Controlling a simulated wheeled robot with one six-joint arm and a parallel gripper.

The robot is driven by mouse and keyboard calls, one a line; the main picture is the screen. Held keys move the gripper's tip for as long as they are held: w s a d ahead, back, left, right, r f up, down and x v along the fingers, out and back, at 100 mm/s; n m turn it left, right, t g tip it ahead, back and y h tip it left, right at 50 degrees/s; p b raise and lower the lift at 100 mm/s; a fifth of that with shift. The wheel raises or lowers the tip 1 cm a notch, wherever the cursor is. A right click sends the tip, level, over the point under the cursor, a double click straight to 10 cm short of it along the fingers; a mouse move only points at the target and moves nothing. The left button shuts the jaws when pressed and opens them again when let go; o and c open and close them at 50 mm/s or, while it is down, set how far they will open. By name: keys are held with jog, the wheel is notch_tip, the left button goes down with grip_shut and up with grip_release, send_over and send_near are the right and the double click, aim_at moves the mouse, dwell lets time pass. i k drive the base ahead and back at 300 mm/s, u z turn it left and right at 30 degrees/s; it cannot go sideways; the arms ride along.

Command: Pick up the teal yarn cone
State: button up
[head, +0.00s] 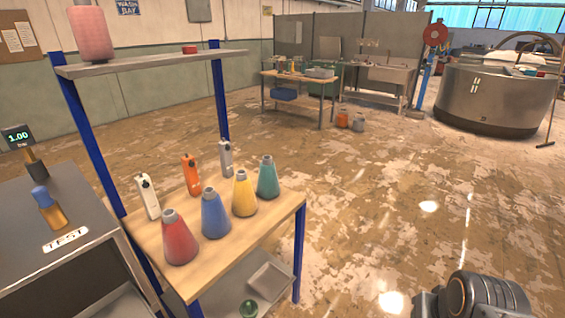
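The teal yarn cone (267,178) stands upright on the wooden shelf top of a blue-posted rack (281,211), near its far right corner. A yellow cone (242,195) stands just left of it, then a blue cone (215,216) and a red cone (179,241) toward the near side. The teal cone shows whole, with a grey tip on top. My gripper is not in view. Only a dark part of my arm with an orange ring shows at the bottom right corner, well apart from the cones.
White (147,197), orange (191,176) and grey (226,159) handheld items stand behind the cones. An upper shelf (150,63) holds a pink cylinder (90,34). A grey bench (50,265) adjoins at left. The floor right of the rack is clear.

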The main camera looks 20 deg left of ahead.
aim_at(267, 185)
jog(key=i, duration=2.6)
jog(key=u, duration=4.75)
